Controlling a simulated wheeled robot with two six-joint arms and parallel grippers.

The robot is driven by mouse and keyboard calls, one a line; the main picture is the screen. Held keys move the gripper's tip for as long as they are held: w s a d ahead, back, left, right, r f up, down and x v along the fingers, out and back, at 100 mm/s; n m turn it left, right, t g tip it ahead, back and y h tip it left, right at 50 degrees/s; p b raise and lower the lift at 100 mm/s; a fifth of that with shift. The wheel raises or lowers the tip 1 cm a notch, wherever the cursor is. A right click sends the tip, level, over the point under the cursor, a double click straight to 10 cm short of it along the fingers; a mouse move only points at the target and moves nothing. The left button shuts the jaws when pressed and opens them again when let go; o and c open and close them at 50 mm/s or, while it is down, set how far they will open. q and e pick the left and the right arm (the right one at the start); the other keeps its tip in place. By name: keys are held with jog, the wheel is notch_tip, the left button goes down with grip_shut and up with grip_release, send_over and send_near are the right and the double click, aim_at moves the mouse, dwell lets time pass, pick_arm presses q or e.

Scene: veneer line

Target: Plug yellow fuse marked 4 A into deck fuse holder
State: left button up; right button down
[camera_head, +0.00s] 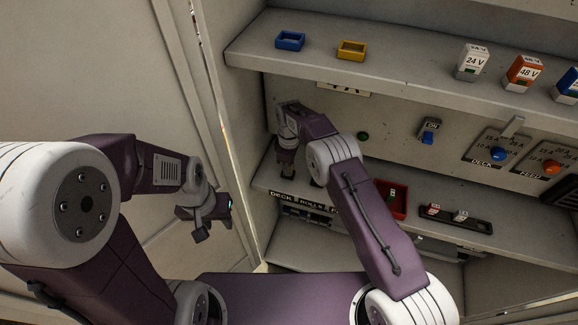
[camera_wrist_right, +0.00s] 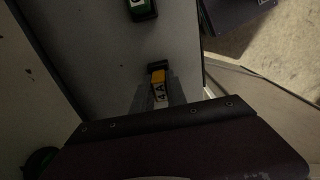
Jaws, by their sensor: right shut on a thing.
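My right gripper (camera_head: 286,172) points down at the left end of the lower shelf, above the "DECK" label (camera_head: 282,197). In the right wrist view my right gripper (camera_wrist_right: 159,95) is shut on the yellow fuse (camera_wrist_right: 158,77), whose white face reads "4 A". A small black fuse holder (camera_wrist_right: 156,65) shows right at the fuse's far end; I cannot tell whether the fuse is seated in it. The head view hides both behind my arm. My left gripper (camera_head: 212,221) hangs open and empty, left of the cabinet.
The lower shelf carries a red tray (camera_head: 392,200) and a dark tray (camera_head: 455,219) with fuses. The upper shelf holds blue (camera_head: 290,41) and yellow (camera_head: 352,50) frames and voltage blocks. The cabinet's side wall is close on the left.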

jog(key=shift+f, duration=0.15)
jog(key=c, duration=1.3)
grip_release()
jog(key=shift+o, duration=0.2)
notch_tip(320, 180, up, 9)
jog(key=shift+b, duration=0.6)
